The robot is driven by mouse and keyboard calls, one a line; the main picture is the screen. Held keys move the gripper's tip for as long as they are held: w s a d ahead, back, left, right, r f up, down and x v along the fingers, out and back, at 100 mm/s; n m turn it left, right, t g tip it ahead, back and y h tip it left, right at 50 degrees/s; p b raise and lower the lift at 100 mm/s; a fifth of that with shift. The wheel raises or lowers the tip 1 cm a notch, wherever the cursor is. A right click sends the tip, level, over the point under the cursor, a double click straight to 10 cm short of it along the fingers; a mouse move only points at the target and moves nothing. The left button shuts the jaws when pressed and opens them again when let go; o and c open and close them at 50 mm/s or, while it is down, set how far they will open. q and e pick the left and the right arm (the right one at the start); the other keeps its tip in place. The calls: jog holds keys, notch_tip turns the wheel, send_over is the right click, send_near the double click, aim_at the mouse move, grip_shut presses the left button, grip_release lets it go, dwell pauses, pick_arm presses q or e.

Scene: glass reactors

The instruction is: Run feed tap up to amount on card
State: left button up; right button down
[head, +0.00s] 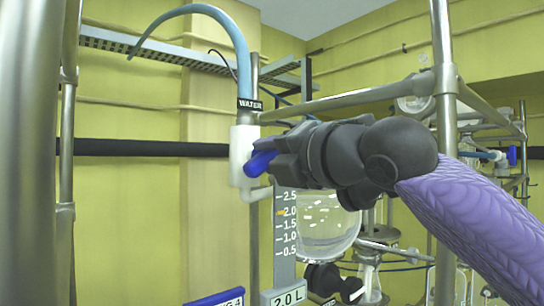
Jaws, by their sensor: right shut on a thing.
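The feed tap has a white body (241,155) under a blue hose with a WATER label (249,104). Its blue handle (262,163) lies between the fingers of my right gripper (277,160), which is shut on it. Whether water runs is not clear from this view. A grey scale (285,262) reads 0.5 to 2.5, with an orange mark (281,213) by 2.0. The card (288,298) below it reads 2.0 L. Behind the scale is a glass vessel (325,225) with pale flecks inside; its upper part is hidden by my gripper. My left gripper is not seen.
Steel frame posts (447,150) stand at right, with more at far left. A sign (217,299) ending in 4 is cut off at the bottom. A black fitting (330,279) sits below the vessel. More glassware (415,105) stands behind at right.

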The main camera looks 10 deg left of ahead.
jog(key=m, duration=0.6)
jog(key=shift+m, duration=0.3)
dwell(0.4)
jog(key=shift+c, duration=2.2)
grip_release()
jog(key=shift+d, duration=0.15)
jog(key=b+v, duration=0.5)
jog(key=v, duration=0.5)
